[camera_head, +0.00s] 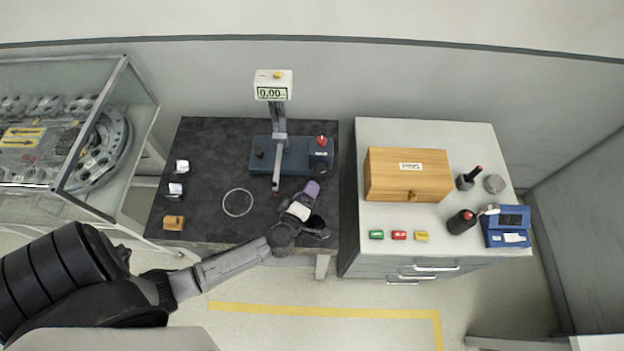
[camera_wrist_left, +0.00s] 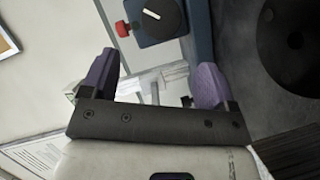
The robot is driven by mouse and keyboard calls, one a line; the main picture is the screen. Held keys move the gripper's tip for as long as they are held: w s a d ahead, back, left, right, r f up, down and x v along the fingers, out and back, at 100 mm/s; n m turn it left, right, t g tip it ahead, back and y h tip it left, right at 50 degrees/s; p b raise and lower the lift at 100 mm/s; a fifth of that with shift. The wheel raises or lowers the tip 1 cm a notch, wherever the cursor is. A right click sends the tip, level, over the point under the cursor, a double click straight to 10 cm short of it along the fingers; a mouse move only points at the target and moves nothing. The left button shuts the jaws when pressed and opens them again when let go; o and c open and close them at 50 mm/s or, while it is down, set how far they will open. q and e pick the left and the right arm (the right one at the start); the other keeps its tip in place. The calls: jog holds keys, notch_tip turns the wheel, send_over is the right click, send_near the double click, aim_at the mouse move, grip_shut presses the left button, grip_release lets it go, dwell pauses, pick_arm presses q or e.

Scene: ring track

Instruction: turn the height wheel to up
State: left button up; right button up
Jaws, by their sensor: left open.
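The measuring stand has a blue base (camera_head: 293,160), a column and a display head (camera_head: 272,88) reading 0,00. A black dial (camera_head: 320,168) sits at the right end of the base, with a red knob (camera_head: 322,141) behind it. In the left wrist view the black dial (camera_wrist_left: 155,16) has a white pointer mark, and the red knob (camera_wrist_left: 122,28) is beside it. Another black knob (camera_head: 259,153) is at the base's left end. Which one is the height wheel I cannot tell. My left gripper (camera_head: 312,188) is open, just in front of the base's right end; its purple fingers (camera_wrist_left: 155,78) are apart and empty.
A dark table (camera_head: 210,150) carries the stand, a thin ring (camera_head: 238,203) and several small blocks at its left. A cabinet (camera_head: 440,140) on the right holds a wooden box (camera_head: 405,175) and a blue device (camera_head: 506,228). A glass-sided case (camera_head: 140,110) stands at left.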

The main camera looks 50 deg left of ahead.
pick_arm(q)
jog(key=shift+v, duration=2.45)
jog(key=shift+w, duration=0.1)
